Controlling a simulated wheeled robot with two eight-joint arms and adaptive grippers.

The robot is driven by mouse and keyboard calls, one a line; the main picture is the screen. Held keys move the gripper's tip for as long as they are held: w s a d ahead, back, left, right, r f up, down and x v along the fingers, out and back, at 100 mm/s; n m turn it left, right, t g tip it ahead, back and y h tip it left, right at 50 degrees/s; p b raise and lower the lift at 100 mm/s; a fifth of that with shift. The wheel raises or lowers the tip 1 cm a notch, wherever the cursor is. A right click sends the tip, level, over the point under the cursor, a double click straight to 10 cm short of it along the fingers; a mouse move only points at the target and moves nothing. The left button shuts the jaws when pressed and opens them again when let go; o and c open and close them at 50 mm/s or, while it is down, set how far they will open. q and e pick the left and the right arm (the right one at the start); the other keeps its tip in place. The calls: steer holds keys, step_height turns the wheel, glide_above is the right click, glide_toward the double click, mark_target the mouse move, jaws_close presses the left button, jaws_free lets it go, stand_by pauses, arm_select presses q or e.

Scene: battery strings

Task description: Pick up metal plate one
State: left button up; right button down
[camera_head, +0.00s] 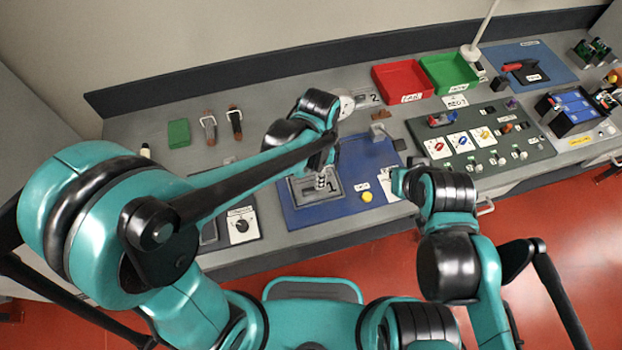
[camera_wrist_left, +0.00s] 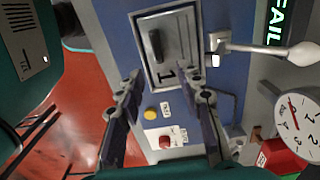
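Metal plate one (camera_wrist_left: 178,32) is a grey rectangular plate marked 1, with a dark upright handle (camera_wrist_left: 156,45), set in a pale frame on the blue mat. In the head view the plate (camera_head: 301,188) is partly hidden by my left gripper (camera_head: 322,181). In the left wrist view my left gripper (camera_wrist_left: 165,95) has its two fingers spread apart with nothing between them; the plate lies beyond the fingertips. My right gripper (camera_head: 394,184) is over the right edge of the blue mat, mostly hidden by its arm; I cannot tell its opening.
A yellow button (camera_head: 367,197) is on the mat's front right. Red (camera_head: 403,80) and green (camera_head: 449,73) bins stand at the back. A dark control panel (camera_head: 480,160) is to the right. A round dial (camera_wrist_left: 296,118) shows in the wrist view.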

arm_select(q)
step_height(320, 180, down, 7)
steer(key=b, duration=0.2)
steer(key=shift+f+b, duration=0.15)
steer(key=shift+b, duration=0.15)
steer(key=shift+s, duration=0.1)
jaws_close()
